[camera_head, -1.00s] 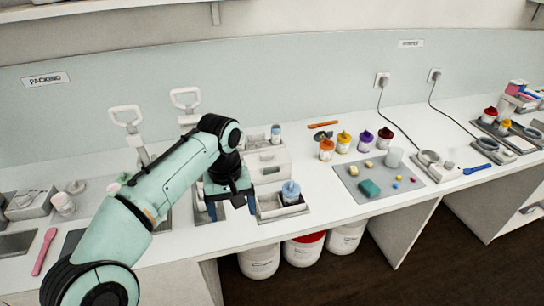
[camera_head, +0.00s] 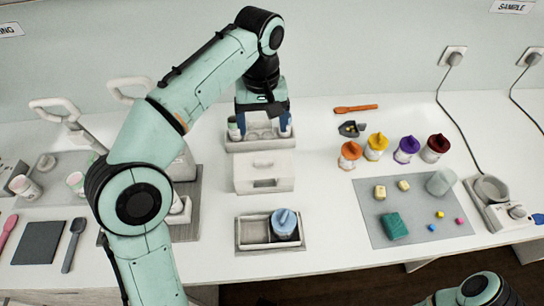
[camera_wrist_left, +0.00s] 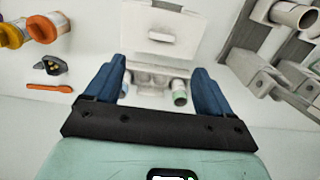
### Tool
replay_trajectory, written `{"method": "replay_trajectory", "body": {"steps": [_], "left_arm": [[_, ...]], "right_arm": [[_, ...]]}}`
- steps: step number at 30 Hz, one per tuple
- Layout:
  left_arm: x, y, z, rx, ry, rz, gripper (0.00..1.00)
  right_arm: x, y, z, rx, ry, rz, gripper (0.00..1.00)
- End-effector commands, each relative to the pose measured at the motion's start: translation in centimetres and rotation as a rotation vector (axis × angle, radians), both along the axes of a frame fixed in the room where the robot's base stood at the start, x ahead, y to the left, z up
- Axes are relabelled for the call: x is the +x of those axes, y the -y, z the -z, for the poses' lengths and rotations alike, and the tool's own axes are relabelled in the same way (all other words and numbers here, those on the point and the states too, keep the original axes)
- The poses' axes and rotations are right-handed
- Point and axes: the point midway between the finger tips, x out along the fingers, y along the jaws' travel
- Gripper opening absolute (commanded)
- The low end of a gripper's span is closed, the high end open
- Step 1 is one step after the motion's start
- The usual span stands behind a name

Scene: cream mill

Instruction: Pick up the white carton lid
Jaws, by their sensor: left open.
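In the left wrist view my left gripper (camera_wrist_left: 155,88) straddles the row of small vials in the rack, and nothing is clearly held. The white box unit also shows there (camera_wrist_left: 160,40), with a dark slot in its front. I cannot clearly pick out the white carton lid. My right gripper is not in view.
A blue-lidded jar (camera_head: 285,222) stands in a tray (camera_head: 240,234) in front of the box unit. Several colour-lidded jars, including an orange one (camera_head: 349,155), stand to the right. A grey mat (camera_head: 400,225) holds small blocks. White handled presses (camera_head: 53,110) stand left.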

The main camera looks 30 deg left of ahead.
Motion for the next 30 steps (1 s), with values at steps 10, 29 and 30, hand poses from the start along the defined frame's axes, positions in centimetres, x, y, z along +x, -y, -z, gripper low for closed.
{"method": "replay_trajectory", "body": {"steps": [10, 29, 30], "left_arm": [[-0.1, -0.1, 6.6, 0.0, -0.005, 0.0, 0.83], [0.1, -0.1, 13.0, 0.0, -0.002, -0.001, 0.83], [0.1, -0.1, 13.1, 0.0, -0.002, -0.001, 0.83]], "right_arm": [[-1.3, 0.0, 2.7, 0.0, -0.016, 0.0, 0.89], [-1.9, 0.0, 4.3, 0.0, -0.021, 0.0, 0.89], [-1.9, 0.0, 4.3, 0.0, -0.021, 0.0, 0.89]]}}
